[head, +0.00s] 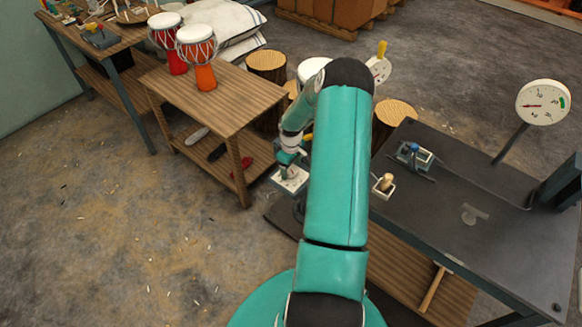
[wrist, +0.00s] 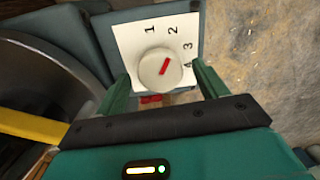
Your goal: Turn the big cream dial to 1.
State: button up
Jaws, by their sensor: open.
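The big cream dial (wrist: 158,71) sits on a white plate (wrist: 133,38) with the numbers 1, 2, 3 and 4 in the wrist view. Its red pointer slants up and right, roughly between 2 and 3. My gripper (wrist: 162,76) is open, with one green finger on each side of the dial. Gaps show between the fingers and the dial, but I cannot tell whether the tips are level with it. In the head view my gripper (head: 290,160) is over the white plate (head: 291,181), and the dial is mostly hidden.
A wooden table (head: 237,95) with two drums stands to the left. A dark workbench (head: 450,205) with a small switch box (head: 414,156) and a round gauge (head: 543,102) stands to the right. The floor in front is mostly clear.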

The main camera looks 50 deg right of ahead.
jog(key=shift+f, duration=0.2)
jog(key=c, duration=1)
jog(key=shift+n, duration=0.3)
jog(key=n, duration=0.3)
jog(key=shift+n, duration=2.1)
